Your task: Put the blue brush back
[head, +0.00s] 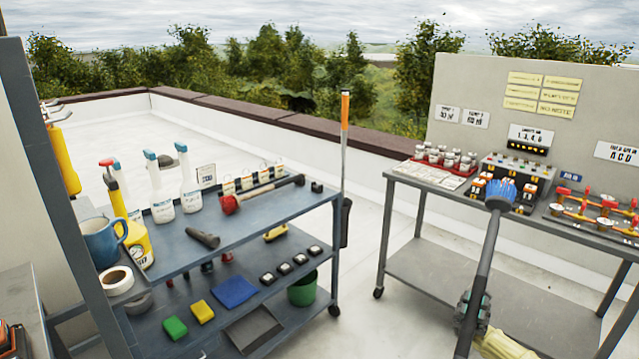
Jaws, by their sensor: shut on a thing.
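The blue brush (498,203) has a blue bristled head at the top and a long dark grey handle. It is held tilted, head up, in the lower right of the head view. My gripper (472,304) is shut around the lower part of the handle. The handle's end runs out of the bottom of the picture. The brush head overlaps the edge of the right-hand bench in the picture; I cannot tell whether it touches anything there.
The right bench (420,182) carries a red rack of jars (445,158), a dark box and red-handled valves (600,210). The blue-grey cart (265,222) at left holds spray bottles, a mug (103,242) and tools. A pole with an orange top (345,125) stands behind. White floor is clear between.

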